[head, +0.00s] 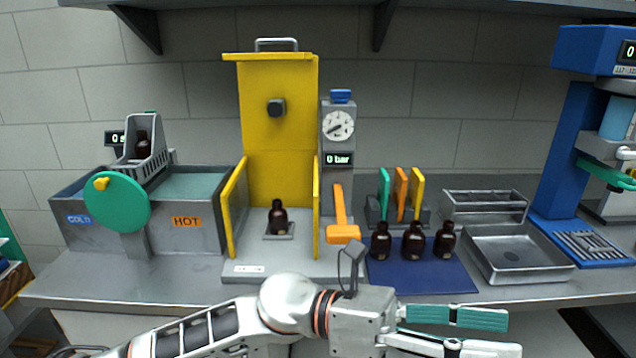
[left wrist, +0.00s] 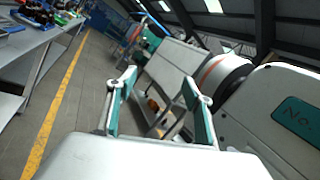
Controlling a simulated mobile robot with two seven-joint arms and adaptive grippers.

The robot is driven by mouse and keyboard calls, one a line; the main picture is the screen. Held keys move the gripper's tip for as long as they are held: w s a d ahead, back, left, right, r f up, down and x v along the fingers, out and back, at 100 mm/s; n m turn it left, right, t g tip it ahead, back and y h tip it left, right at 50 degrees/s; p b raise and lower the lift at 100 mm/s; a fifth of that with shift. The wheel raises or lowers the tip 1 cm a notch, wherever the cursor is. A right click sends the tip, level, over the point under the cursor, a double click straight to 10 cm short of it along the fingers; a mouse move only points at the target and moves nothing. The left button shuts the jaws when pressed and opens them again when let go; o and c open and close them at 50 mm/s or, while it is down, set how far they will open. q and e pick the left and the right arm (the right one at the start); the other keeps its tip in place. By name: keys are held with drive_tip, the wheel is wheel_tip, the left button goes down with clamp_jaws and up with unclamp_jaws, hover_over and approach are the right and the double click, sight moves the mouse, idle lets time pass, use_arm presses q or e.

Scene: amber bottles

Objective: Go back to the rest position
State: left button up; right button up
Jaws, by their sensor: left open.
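My left gripper (head: 490,332) is in front of the bench's front edge, pointing right. Its teal-padded fingers are apart with nothing between them. In the left wrist view the left gripper (left wrist: 160,82) also shows open and empty, with floor and my own white arm parts beyond it. My right gripper is not seen in either view. An amber bottle (head: 278,218) stands upright on a small plate in the yellow press (head: 277,105). Three amber bottles, left (head: 381,241), middle (head: 413,241) and right (head: 445,241), stand on the blue mat (head: 420,279). Another dark bottle (head: 142,146) sits in the grey holder above the bath.
The cold and hot bath (head: 205,235) with a green wheel (head: 117,202) is at left. An orange lever (head: 342,225), a rack of coloured tabs (head: 401,195), a metal tray (head: 515,255) and a blue machine (head: 572,150) stand along the bench. The bench's front strip is clear.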

use_arm(q)
drive_tip(key=w+a+f+n+t+h, duration=0.2)
drive_tip(key=w+a+n+t+h, duration=0.3)
drive_tip(key=w+n+t, duration=0.95)
drive_tip(key=w+a+f+n+t+y, duration=0.4)
drive_tip(key=a+f+n+t+y, duration=0.75)
drive_tip(key=n, duration=0.85)
drive_tip(key=s+a+f+n+g+y, duration=0.25)
drive_tip(key=a+f+n, duration=0.3)
drive_tip(key=f, duration=0.55)
drive_tip(key=s+a+f+n+g+y, duration=0.1)
drive_tip(key=s+a+f+n+y, duration=0.25)
drive_tip(key=a+f, duration=0.55)
drive_tip(key=s+a+f+n+g+y, duration=0.2)
drive_tip(key=s+a+f, duration=0.1)
drive_tip(key=s+f, duration=0.2)
drive_tip(key=s+a+f+n+g+y, duration=0.1)
drive_tip(key=s+a+f+n+g, duration=0.1)
drive_tip(key=f, duration=0.8)
drive_tip(key=s+a+n, duration=0.1)
drive_tip(key=s+a, duration=0.1)
drive_tip(key=s, duration=0.1)
drive_tip(key=shift+s+a+n+y, duration=0.3)
drive_tip(key=shift+s+n+y, duration=0.05)
drive_tip(key=shift+s, duration=0.05)
